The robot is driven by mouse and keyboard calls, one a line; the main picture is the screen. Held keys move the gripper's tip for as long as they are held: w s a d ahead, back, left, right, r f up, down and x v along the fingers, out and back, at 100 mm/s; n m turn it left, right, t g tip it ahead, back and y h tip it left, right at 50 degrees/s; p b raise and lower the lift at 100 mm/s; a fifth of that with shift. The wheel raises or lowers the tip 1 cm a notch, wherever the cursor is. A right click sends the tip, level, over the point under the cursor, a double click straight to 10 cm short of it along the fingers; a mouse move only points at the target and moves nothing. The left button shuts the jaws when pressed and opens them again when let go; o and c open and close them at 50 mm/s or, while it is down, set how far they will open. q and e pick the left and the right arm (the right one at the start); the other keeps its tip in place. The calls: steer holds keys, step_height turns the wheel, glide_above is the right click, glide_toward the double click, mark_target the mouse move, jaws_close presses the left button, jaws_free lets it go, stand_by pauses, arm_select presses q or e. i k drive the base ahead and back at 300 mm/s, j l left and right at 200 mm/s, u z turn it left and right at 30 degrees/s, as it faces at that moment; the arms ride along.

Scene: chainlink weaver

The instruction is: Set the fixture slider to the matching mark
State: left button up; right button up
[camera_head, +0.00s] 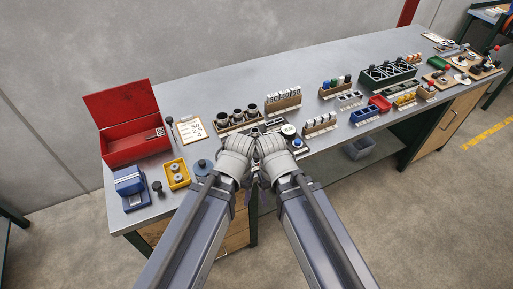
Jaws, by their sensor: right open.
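Both my arms reach in from the bottom to the bench's front edge, their wrists side by side. My right gripper (272,141) is open at a small dark fixture (274,122) with a pale round disc (289,129) at its right end. My left wrist is just to the left and its fingers are hidden, so its opening cannot be told. The fixture's slider and its marks are too small and too covered by my grippers to make out. I cannot tell whether a finger touches the slider.
A rack of dark cups (237,118) and a numbered block row (283,99) stand behind the grippers. A wooden rack (320,125) stands to the right. The rear bench strip is clear.

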mark_target(255, 159)
steer(key=l+u, duration=0.3)
steer(key=l, duration=0.25)
steer(key=l+u, duration=0.25)
steer(key=l, duration=0.35)
steer(key=k+l+u, duration=0.1)
steer(key=l+u, duration=0.2)
steer(key=l, duration=0.25)
steer(key=i+j, duration=0.2)
steer(key=i+u, duration=0.1)
steer(key=u, duration=0.45)
